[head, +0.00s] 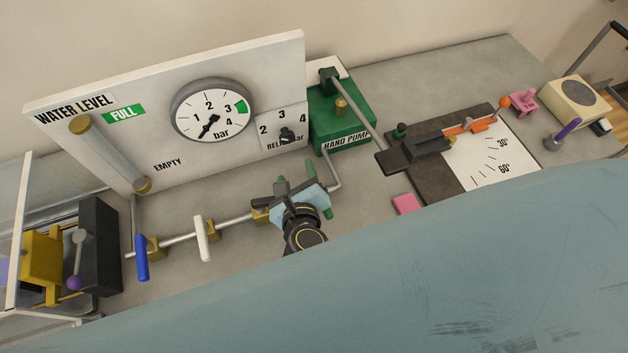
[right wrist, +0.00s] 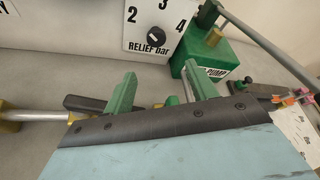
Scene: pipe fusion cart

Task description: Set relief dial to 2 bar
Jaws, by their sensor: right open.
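The relief dial (head: 287,135) is a small black knob on a white plate marked 2, 3, 4 and "RELIEF bar", at the right end of the white panel. It also shows in the right wrist view (right wrist: 157,46), at the top middle. Which mark the knob points to is too small to tell. My right gripper (head: 296,171) is open, its green fingers apart with nothing seen between them. It is below and in front of the dial, not touching it; its fingers also show in the right wrist view (right wrist: 160,69). My left gripper is not in view.
The pressure gauge (head: 212,110) has its needle toward the lower left. The green hand pump (head: 343,115) stands right of the dial. A pipe (head: 182,238) with blue and white valve handles runs in front of the panel. A lever with an angle scale (head: 492,155) is further right.

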